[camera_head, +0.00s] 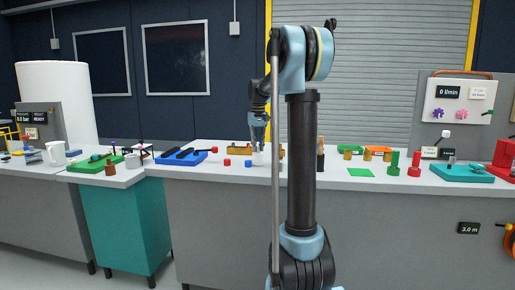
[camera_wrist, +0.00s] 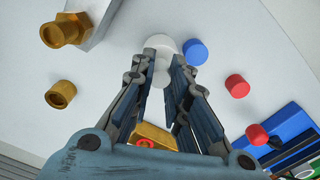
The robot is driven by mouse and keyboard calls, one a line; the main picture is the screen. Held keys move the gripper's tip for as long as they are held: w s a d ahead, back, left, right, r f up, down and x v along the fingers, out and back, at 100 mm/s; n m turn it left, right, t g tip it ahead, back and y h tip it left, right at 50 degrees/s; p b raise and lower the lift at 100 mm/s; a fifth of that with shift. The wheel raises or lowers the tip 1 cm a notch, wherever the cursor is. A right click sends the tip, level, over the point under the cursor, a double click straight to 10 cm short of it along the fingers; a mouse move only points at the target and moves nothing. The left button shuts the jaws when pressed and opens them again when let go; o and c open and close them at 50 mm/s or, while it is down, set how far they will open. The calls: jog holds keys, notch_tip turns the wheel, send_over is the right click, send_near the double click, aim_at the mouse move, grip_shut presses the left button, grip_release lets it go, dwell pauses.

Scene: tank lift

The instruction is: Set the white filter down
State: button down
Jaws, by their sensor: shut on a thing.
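The white filter (camera_wrist: 160,43) is a pale cylinder between the fingertips of my gripper (camera_wrist: 163,68) in the wrist view. The fingers are shut on it, and they cover part of its sides. In the head view my gripper (camera_head: 259,146) points down over the grey bench, with the white filter (camera_head: 257,158) at its tips, at or just above the bench top. Whether the filter touches the bench I cannot tell.
A blue cylinder (camera_wrist: 195,52) is close beside the filter. Red cylinders (camera_wrist: 237,85) and a blue tray (camera_wrist: 286,128) lie to the right. Brass fittings (camera_wrist: 61,95) are to the left. In the head view a green square (camera_head: 361,172) lies farther right.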

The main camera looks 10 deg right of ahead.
jog(key=shift+f, duration=0.15)
jog(key=c, duration=1.7)
grip_release()
jog(key=shift+o, duration=0.8)
